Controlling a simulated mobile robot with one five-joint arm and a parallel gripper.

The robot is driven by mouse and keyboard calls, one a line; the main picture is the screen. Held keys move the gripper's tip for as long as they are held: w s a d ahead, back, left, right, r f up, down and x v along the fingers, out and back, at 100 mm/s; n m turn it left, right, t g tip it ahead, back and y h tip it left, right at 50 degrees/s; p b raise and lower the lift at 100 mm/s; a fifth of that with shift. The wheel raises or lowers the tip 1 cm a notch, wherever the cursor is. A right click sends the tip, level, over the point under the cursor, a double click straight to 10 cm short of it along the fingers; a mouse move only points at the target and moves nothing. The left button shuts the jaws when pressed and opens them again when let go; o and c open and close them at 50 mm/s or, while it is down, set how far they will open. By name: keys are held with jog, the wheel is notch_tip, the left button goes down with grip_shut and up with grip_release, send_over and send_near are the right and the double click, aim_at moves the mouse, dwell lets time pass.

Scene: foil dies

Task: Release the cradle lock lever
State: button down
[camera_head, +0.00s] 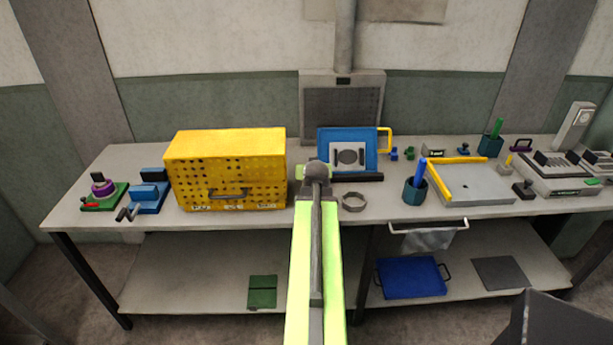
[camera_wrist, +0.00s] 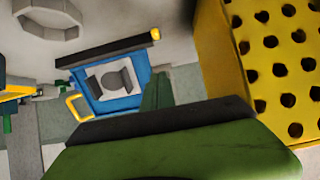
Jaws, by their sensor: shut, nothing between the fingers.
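A blue panel (camera_head: 362,137) with a yellow side handle and a pale plate with a dark shape stands upright at the table's middle. It also shows, turned over, in the wrist view (camera_wrist: 120,95). A dark bar (camera_head: 358,178) runs along its foot. In the wrist view this bar (camera_wrist: 100,52) has a yellow end (camera_wrist: 155,34), which may be the lock lever; I cannot be sure. My gripper (camera_head: 314,172) is shut and empty, just left of the panel in the head view. Its green and dark parts fill the bottom of the wrist view. Contact cannot be told.
A yellow perforated box (camera_head: 225,165) stands close left. A grey ring (camera_head: 354,202) lies in front of the bar. A blue cup (camera_head: 414,191) and a grey tray (camera_head: 474,184) are to the right. A green base with a red lever (camera_head: 104,196) and a blue clamp-like device (camera_head: 148,192) are far left.

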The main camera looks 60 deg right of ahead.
jog(key=b+x, duration=0.3)
jog(key=x, duration=0.2)
jog(key=b+x, duration=0.2)
jog(key=x, duration=0.3)
jog(key=shift+w+f+b, duration=0.3)
jog(key=shift+f+b, duration=0.05)
jog(key=shift+b, duration=0.05)
jog(key=f+b, duration=0.1)
jog(key=s+a+f+b, duration=0.1)
jog(key=shift+a+f+b, duration=0.3)
jog(key=shift+f+b, duration=0.05)
jog(key=shift+f, duration=0.05)
jog(key=shift+s+a+f, duration=0.1)
